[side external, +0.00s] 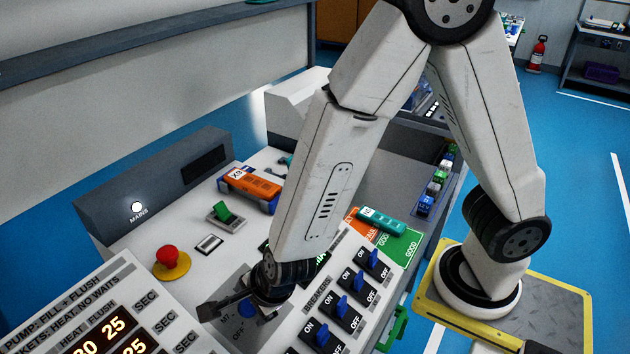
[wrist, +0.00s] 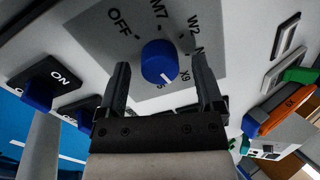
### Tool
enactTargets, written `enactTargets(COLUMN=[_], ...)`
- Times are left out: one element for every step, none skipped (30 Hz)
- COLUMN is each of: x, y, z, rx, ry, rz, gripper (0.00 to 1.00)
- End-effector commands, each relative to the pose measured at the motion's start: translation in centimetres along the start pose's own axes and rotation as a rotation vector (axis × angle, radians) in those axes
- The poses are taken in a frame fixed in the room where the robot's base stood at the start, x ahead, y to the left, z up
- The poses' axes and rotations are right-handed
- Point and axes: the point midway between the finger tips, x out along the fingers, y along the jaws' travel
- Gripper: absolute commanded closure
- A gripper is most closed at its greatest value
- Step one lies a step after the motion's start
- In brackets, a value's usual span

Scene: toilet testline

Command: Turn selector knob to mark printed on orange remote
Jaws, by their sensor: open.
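My gripper (wrist: 161,68) is open, one finger on each side of the knob, with gaps visible. In the side view my gripper mostly hides the knob (side external: 245,308).
Blue breaker switches (side external: 344,306) stand right of the dial. A red button (side external: 167,256) on a yellow base, a green rocker switch (side external: 222,212) and a number display panel (side external: 95,330) are nearby. A teal remote (side external: 382,219) lies near the green GOOD area (side external: 402,248).

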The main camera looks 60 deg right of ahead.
Motion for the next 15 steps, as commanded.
enactTargets(x=[-0.2,-0.3,-0.6,-0.7,-0.9,-1.1,-1.3,-1.5,-1.8,-2.0,-2.2,-2.5,-2.6,-2.8,-3.0], y=[0.0,0.0,0.0,0.0,0.0,0.0,0.0,0.0,0.0,0.0,0.0,0.0,0.0,0.0,0.0], z=[0.0,0.0,0.0,0.0,0.0,0.0,0.0,0.0,0.1,0.1,0.1,0.1,0.1,0.1,0.1], rx=[0.001,0.000,0.000,0.001,0.000,0.001,0.000,0.002,0.000,0.001,0.000,0.000,0.001,0.000,0.001], ry=[-0.001,-0.001,-0.001,-0.001,-0.001,-0.001,-0.001,-0.002,-0.002,-0.002,-0.003,-0.003,-0.003,-0.003,-0.002], rz=[-0.001,-0.001,-0.001,-0.001,-0.001,-0.001,-0.001,-0.001,-0.001,-0.001,-0.001,0.000,-0.001,-0.001,-0.002], gripper=[0.14,0.14,0.14,0.14,0.14,0.14,0.14,0.14,0.14,0.14,0.14,0.14,0.14,0.14,0.14])
